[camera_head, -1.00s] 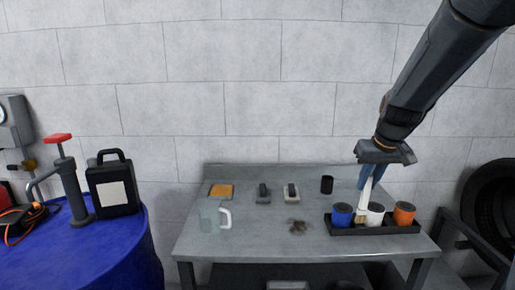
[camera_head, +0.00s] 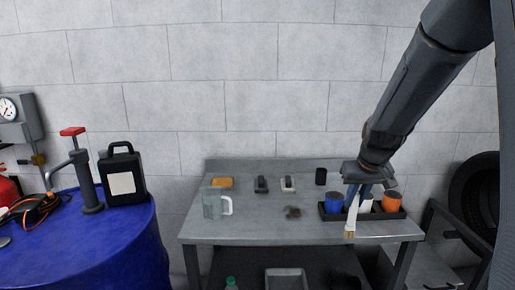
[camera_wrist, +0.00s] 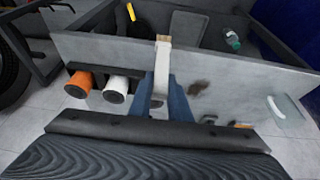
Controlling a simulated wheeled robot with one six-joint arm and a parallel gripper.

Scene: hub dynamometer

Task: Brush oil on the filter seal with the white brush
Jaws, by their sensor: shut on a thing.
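My gripper (camera_head: 358,190) is shut on the white brush (camera_head: 351,218), which hangs bristles down in front of the black tray in the head view. In the wrist view the brush (camera_wrist: 161,72) stands out between the blue fingers of my gripper (camera_wrist: 161,98), its tan bristle tip clear of anything. A blue cylinder (camera_head: 334,203), a white cylinder (camera_head: 366,204) and an orange cylinder (camera_head: 392,202) stand in the black tray (camera_head: 399,214). My gripper and the brush partly cover the white one in the head view. I cannot make out a filter seal.
The grey bench (camera_head: 262,229) also holds a clear jug (camera_head: 211,203) with a white handle, an orange pad (camera_head: 222,183), two small blocks, a black cup (camera_head: 321,176) and a dark stain or heap (camera_head: 293,212). A blue drum (camera_head: 105,240) stands left. The bench's middle front is clear.

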